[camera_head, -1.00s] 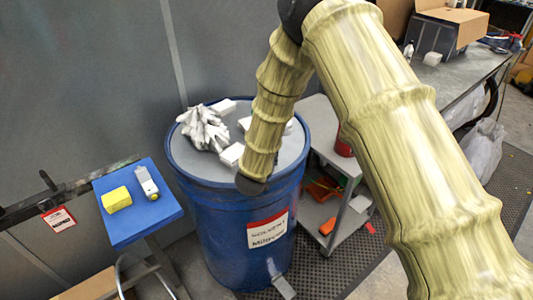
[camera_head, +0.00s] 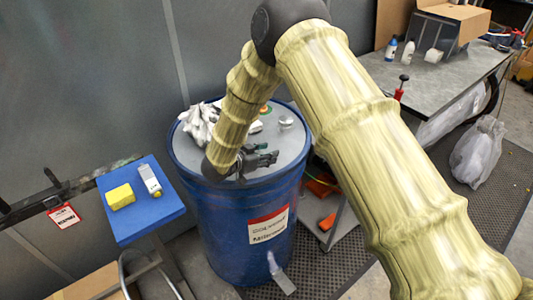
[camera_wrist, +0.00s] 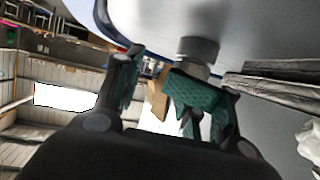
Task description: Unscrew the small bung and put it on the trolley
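A small silver bung (camera_head: 285,121) stands up from the grey lid of the blue drum (camera_head: 240,235), near the lid's right rim. My gripper (camera_head: 268,158) is low over the lid, on the near side of the bung and apart from it.
A blue stool (camera_head: 140,205) holds a yellow sponge (camera_head: 120,196). A workbench (camera_head: 440,80) with bottles is at the right.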

